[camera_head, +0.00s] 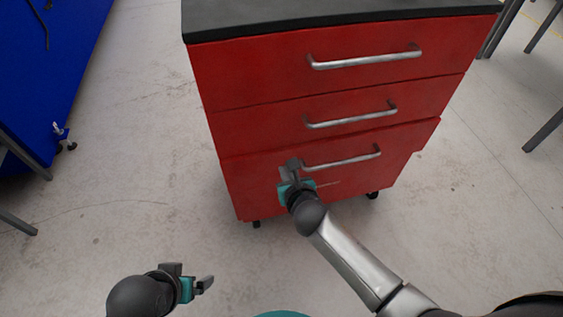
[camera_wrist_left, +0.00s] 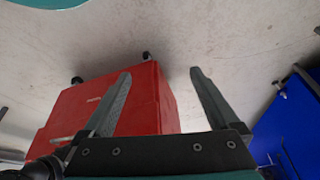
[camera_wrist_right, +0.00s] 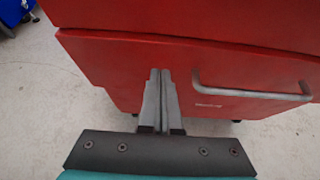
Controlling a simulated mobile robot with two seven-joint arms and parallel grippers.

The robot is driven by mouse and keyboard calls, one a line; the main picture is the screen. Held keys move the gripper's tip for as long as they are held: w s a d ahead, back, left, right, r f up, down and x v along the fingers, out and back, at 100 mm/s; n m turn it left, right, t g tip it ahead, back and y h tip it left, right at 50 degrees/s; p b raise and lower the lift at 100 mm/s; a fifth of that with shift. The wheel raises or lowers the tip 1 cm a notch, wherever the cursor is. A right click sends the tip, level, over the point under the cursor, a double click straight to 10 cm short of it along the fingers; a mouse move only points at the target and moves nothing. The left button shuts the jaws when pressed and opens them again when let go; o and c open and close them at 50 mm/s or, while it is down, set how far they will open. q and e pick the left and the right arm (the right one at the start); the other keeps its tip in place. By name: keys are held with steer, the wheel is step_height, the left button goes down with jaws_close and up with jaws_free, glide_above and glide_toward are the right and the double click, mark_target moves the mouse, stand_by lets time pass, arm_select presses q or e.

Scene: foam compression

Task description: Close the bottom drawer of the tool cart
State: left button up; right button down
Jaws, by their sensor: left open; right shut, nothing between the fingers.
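The red tool cart (camera_head: 270,76) stands ahead, with silver bar handles on its drawers. The bottom drawer (camera_head: 400,155) sticks out a little past the drawer above it; it also shows in the right wrist view (camera_wrist_right: 120,68). My right gripper (camera_head: 290,168) is shut and empty, its fingertips at the drawer front just left of the bottom handle (camera_head: 342,163). Whether they touch the front, I cannot tell. My left gripper (camera_head: 196,278) is open and empty, low and left of the cart; its spread fingers (camera_wrist_left: 160,73) show in the left wrist view.
A blue cabinet (camera_head: 60,70) stands at the far left. Dark metal legs (camera_head: 545,130) stand at the right edge. The cart has a black top (camera_head: 330,14) and casters (camera_head: 373,195). The concrete floor left of the cart is clear.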

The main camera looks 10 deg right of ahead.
mark_target(279, 154)
steer(key=w+b, duration=0.1)
steer(key=w, duration=0.1)
steer(key=shift+w+a+f, duration=0.1)
steer(key=shift+w, duration=0.3)
arm_select(q)
steer(key=shift+t, duration=0.3)
steer(key=shift+s+r+b, duration=0.1)
steer(key=shift+r+b, duration=0.3)
steer(key=shift+r, duration=1.9)
arm_select(e)
steer(key=shift+w, duration=0.7)
steer(key=shift+w, duration=0.1)
